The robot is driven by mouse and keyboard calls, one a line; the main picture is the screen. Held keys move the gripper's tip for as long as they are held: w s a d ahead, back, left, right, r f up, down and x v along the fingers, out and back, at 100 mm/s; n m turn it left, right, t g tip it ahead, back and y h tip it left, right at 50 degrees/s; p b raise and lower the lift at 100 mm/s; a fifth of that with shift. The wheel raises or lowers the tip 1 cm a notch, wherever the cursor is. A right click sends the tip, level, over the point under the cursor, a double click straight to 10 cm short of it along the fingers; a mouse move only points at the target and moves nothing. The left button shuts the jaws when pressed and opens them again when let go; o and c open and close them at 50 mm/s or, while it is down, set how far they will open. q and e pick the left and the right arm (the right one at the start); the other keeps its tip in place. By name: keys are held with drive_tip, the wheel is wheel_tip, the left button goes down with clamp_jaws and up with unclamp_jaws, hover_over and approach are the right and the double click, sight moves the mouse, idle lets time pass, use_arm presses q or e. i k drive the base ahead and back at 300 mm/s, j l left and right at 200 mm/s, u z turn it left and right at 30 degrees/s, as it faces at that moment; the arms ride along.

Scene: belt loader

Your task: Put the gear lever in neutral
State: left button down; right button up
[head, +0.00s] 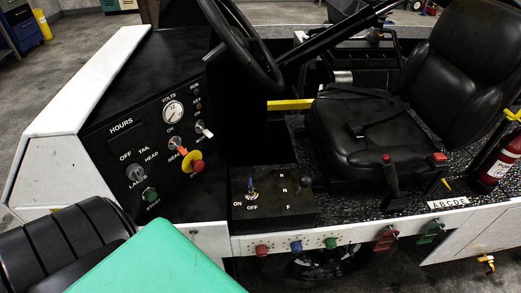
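The gear lever (305,183) has a small dark knob and stands at the right side of a black control box (265,220) beside the seat. The letters R, N and F run down the box just left of the lever, R at the far end and F at the near end. The knob shows about level with the N, but its shaft and slot are too dark to tell which position it is in. A blue-tipped ON/OFF switch (251,188) is on the same box. Neither of my grippers is in view.
The steering wheel (243,45) is above and behind the box. The black seat (370,125) and a red-knobbed lever (386,158) are to the right. The dashboard (150,120), with a yellow-and-red button (192,162), is to the left. A red fire extinguisher (501,160) stands far right.

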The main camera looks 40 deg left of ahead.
sight(305, 181)
drive_tip(key=u, duration=0.8)
